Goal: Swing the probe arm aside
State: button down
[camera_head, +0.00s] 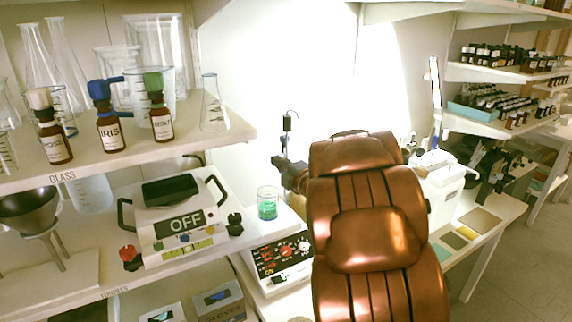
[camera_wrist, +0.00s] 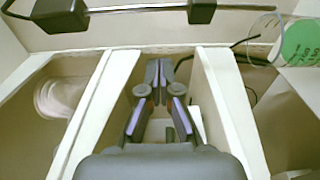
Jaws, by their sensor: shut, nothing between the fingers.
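A slim dark upright piece (camera_head: 287,122) with a thin rod, which looks like part of the probe stand, rises behind the beaker in the head view. In the wrist view a metal rod (camera_wrist: 135,8) with a black block (camera_wrist: 60,14) at its left and another black block (camera_wrist: 201,11) near the middle crosses the top; it looks like the probe arm. My gripper (camera_wrist: 158,68) is shut and empty, its fingertips just below the rod in the picture and apart from it. A beaker with green liquid (camera_head: 267,205) stands close by; it also shows in the wrist view (camera_wrist: 300,42).
A heater with red digits (camera_head: 275,262) is below the beaker. A white device reading OFF (camera_head: 183,222) stands left on the shelf. Bottles and glassware, including the IRIS bottle (camera_head: 110,128), fill the shelf above. My copper-coloured arm hides much of the middle.

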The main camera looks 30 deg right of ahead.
jog(key=shift+w+d+p, duration=0.6)
jog(key=shift+d+p, duration=0.15)
jog(key=shift+d, duration=0.2)
jog(key=shift+w+d+p, duration=0.6)
jog(key=shift+d+p, duration=0.1)
jog(key=shift+d, duration=0.25)
jog(key=shift+d, duration=0.15)
jog(key=s+d+n+g+y+b, duration=0.1)
jog(key=s+d+n+y+b, duration=0.1)
jog(key=d+y, duration=0.5)
jog(key=shift+s+d+n+b, duration=0.15)
jog(key=shift+d+n+b, duration=0.55)
jog(key=shift+n, duration=0.6)
jog(key=shift+d, duration=0.1)
